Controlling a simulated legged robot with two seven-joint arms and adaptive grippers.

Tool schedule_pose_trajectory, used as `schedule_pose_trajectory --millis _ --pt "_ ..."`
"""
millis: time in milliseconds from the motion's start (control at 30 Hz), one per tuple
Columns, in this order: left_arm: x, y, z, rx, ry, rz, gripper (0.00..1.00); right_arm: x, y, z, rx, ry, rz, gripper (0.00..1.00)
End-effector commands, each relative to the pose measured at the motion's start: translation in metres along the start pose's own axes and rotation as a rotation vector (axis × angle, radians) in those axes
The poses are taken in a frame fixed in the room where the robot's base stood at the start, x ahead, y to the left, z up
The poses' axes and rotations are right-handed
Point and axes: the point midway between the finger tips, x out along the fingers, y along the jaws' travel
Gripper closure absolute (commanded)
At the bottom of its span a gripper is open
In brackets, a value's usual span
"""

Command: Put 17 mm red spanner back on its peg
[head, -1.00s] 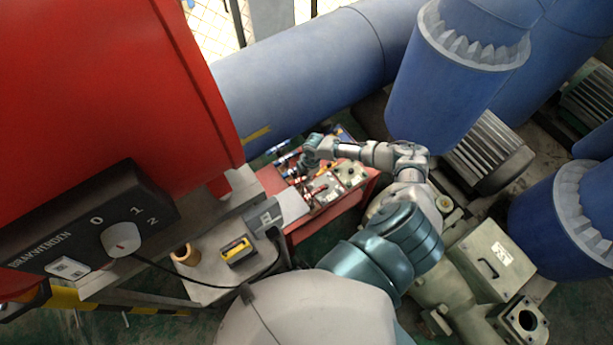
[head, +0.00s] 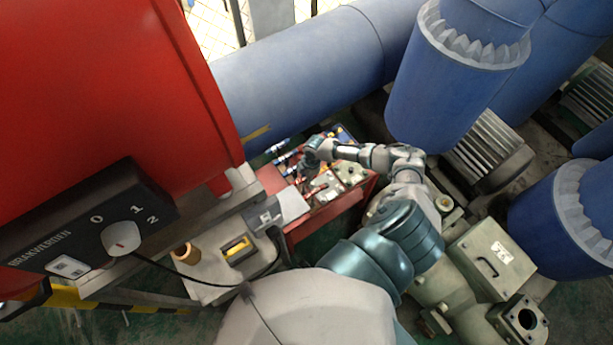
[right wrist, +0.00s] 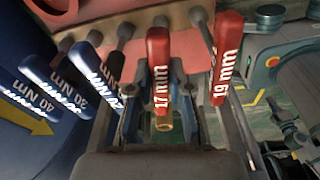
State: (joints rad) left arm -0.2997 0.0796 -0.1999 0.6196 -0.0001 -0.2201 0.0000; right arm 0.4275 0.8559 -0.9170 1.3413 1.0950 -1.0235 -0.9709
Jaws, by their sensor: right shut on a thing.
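The 17 mm red spanner (right wrist: 158,72) is in the middle of the right wrist view, its red handle with white lettering standing between the fingers of my right gripper (right wrist: 160,100). The gripper is shut on it. A dark shaft end shows behind the handle's top, near the red panel (right wrist: 125,14). I cannot tell whether it is on its peg. In the head view my right gripper (head: 308,163) is small, over the red tool cart (head: 303,228), and the spanner cannot be made out there. My left gripper is not in view.
The 19 mm red spanner (right wrist: 227,58) hangs close to the right. Large blue pipes (head: 310,70) and a red tank (head: 100,80) surround the cart.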

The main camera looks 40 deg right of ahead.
Motion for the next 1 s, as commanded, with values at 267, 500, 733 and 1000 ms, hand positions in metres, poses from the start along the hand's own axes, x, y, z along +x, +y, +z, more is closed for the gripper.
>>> schedule_pose_trajectory --millis 267,500,733,1000 --pt "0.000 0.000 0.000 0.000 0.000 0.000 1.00 0.004 0.000 0.001 0.000 -0.001 0.000 0.52" --pt "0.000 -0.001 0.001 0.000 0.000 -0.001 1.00 0.004 0.000 0.001 0.000 -0.001 -0.001 0.52" --pt "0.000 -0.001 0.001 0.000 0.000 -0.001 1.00 -0.018 0.001 0.002 -0.002 -0.001 0.001 0.52" --pt "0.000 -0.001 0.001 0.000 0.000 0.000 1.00 -0.079 0.001 0.002 -0.002 -0.001 0.001 0.52"
